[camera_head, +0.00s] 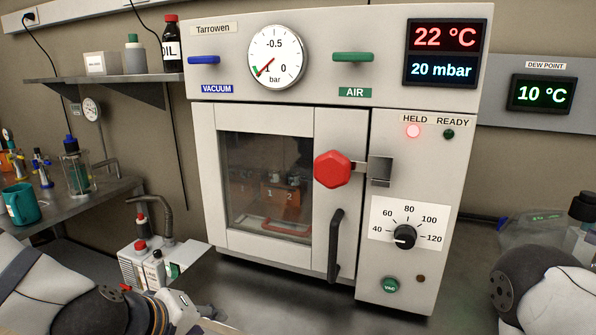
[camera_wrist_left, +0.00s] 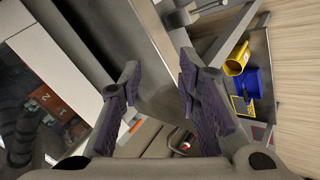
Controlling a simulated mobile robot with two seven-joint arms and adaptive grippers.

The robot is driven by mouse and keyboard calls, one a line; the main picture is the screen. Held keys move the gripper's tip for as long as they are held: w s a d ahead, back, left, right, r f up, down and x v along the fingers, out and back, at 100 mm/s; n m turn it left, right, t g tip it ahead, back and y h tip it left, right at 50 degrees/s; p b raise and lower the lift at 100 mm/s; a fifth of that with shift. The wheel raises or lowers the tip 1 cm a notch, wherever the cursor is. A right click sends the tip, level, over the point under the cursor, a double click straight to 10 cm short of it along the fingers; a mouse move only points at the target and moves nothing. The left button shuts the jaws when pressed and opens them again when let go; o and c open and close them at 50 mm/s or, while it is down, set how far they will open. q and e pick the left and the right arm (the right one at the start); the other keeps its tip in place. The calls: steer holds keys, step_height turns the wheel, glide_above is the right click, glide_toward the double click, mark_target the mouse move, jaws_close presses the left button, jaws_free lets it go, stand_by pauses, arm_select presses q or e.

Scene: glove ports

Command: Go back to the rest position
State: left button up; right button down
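My left gripper (camera_wrist_left: 158,68) shows in the left wrist view with its two purple-padded fingers apart and nothing between them. In the head view, my left arm (camera_head: 100,310) comes in at the bottom left; its fingers cannot be made out there. My right arm (camera_head: 545,295) shows at the bottom right of the head view, and its gripper is out of frame. The vacuum oven (camera_head: 265,155) stands ahead with its windowed door shut. Its red knob (camera_head: 332,169) sits beside the latch (camera_head: 380,170). Orange blocks (camera_head: 280,197) show dimly behind the glass.
A pump (camera_head: 145,262) stands left of the oven near my left arm. A bench (camera_head: 95,205) at the left holds a teal mug (camera_head: 21,204) and glassware. A clear container (camera_head: 530,228) is near my right arm. A blue bin (camera_wrist_left: 251,82) shows in the wrist view.

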arm_select(q)
steer(key=s+a+f+m+g+y, duration=0.1)
steer(key=s+f+m+g, duration=0.25)
steer(key=s+f, duration=0.95)
steer(key=s+a+f+m+g, duration=0.1)
steer(key=s+a+f+g, duration=0.1)
steer(key=s, duration=0.5)
steer(key=s+a+f+m+g+y, duration=0.1)
steer(key=s+f+m+g, duration=0.1)
steer(key=s+f, duration=0.2)
steer(key=s+a+f+m+g+y, duration=0.1)
steer(key=s+a+f+g, duration=0.1)
steer(key=s, duration=0.9)
steer(key=shift+a+f, duration=0.3)
steer(key=shift+f, duration=0.1)
steer(key=shift+m, duration=0.25)
